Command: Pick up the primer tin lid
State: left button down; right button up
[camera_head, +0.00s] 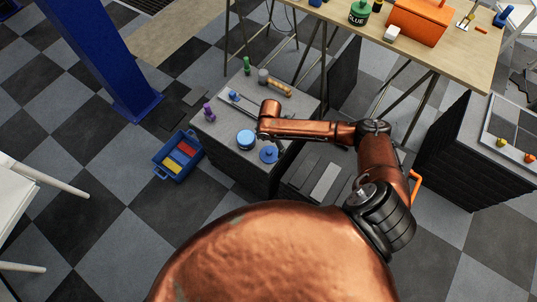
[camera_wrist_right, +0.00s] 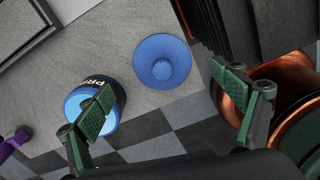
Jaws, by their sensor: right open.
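The primer tin lid (camera_head: 269,155) is a blue disc with a small raised knob, lying on the grey cabinet top near its edge. It also shows in the right wrist view (camera_wrist_right: 162,61), whole and uncovered. The primer tin (camera_head: 245,140), light blue with a dark lettered band, stands beside it; in the right wrist view the tin (camera_wrist_right: 112,88) is partly hidden by one finger. My right gripper (camera_wrist_right: 166,98) is open and empty above the cabinet edge; the lid appears ahead of the gap between its fingers. In the head view its fingers are hard to make out. My left gripper is not in view.
The cabinet top (camera_head: 222,132) also holds a purple item (camera_head: 209,113), a tray (camera_head: 240,100) and a green bottle (camera_head: 247,66). A blue crate (camera_head: 160,168) stands on the floor to the left. A wooden table (camera_head: 465,58) stands behind.

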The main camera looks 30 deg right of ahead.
aim_at(269, 151)
jog(key=f, duration=0.1)
jog(key=f+b, duration=0.1)
jog(key=f, duration=0.3)
jog(key=shift+s+a+f, duration=0.1)
jog(key=shift+s+a, duration=0.1)
jog(key=shift+a, duration=0.1)
jog(key=shift+f+b, duration=0.3)
jog(key=shift+f, duration=0.05)
jog(key=shift+r, duration=0.1)
jog(key=shift+c, duration=0.4)
jog(key=c, duration=0.9)
jog(key=shift+c, duration=1.4)
jog(key=shift+s, duration=0.1)
